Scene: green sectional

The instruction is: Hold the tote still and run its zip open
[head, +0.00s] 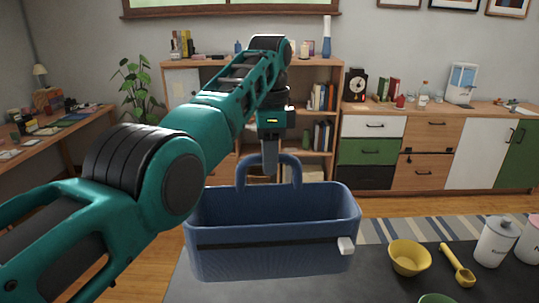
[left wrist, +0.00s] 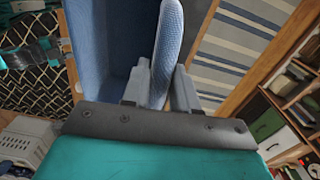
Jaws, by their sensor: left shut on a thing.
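The tote (head: 270,262) is a blue open-topped bag with an arched handle (head: 242,172), in the middle of the head view at the dark table. A dark zip strip (head: 265,243) runs across its front, with a white pull tab (head: 346,246) at the right end. My left gripper (head: 270,165) comes down from above and is shut on the handle. In the left wrist view, the handle (left wrist: 170,40) passes between the fingers of the left gripper (left wrist: 160,85). I cannot tell whether the tote's base touches the table. My right gripper is not in view.
On the dark table (head: 395,287), right of the tote, are a yellow bowl (head: 409,258), a yellow scoop (head: 457,265) and a white lidded canister (head: 496,242). A green item shows at the front edge. Shelves (head: 318,130) and cabinets (head: 432,140) stand well behind.

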